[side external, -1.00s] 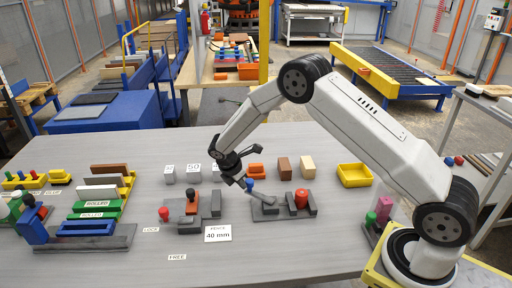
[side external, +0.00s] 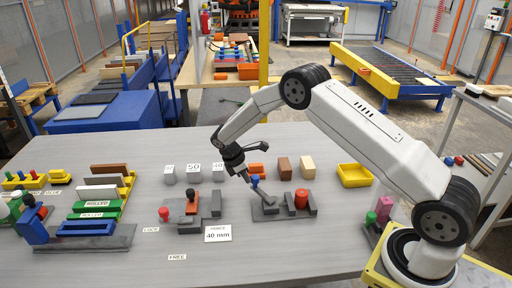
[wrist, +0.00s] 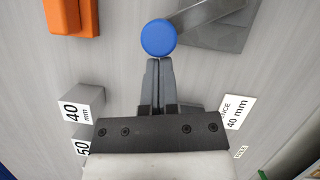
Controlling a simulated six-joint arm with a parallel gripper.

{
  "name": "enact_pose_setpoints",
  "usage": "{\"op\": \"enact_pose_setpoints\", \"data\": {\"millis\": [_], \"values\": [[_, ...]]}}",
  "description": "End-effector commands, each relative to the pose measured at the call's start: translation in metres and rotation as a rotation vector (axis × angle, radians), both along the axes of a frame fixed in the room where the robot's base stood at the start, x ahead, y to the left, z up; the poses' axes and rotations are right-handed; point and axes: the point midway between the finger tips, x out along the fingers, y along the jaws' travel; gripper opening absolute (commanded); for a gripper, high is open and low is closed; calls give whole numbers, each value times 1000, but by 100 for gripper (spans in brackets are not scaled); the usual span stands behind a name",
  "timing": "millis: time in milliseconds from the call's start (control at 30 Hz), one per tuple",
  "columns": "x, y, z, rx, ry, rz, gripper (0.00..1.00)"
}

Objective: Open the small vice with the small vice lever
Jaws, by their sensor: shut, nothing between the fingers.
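The small vice (side external: 266,214) is a dark grey block unit on the table with a red cylinder (side external: 301,198) between its blocks. Its grey lever (side external: 262,192) slants up and back to a blue knob (side external: 255,180). The blue knob (wrist: 159,38) also shows at the top centre of the wrist view, with part of the lever (wrist: 200,18) behind it. My gripper (wrist: 159,60) is shut and empty. Its fingertips are right at the knob's near edge, seemingly touching it. In the side view my gripper (side external: 246,177) is just left of the knob.
Another grey fixture with a red knob (side external: 164,214) stands to the left, by a "40 mm" card (side external: 217,233). Grey marked blocks (side external: 193,172), an orange block (side external: 259,170), brown and tan blocks and a yellow bin (side external: 354,175) line the back.

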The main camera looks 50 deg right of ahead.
Motion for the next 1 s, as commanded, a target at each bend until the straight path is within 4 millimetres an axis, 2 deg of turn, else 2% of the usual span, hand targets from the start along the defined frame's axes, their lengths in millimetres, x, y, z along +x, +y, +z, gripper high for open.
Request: {"op": "enact_pose_setpoints", "data": {"millis": [200, 500, 733, 1000], "values": [[0, -22, 0, 1, 1, -210, 0], [-6, -43, 0, -1, 1, -443, 0], [-9, -51, 0, 0, 2, -537, 0], [-11, -53, 0, 0, 2, -565, 0]]}}
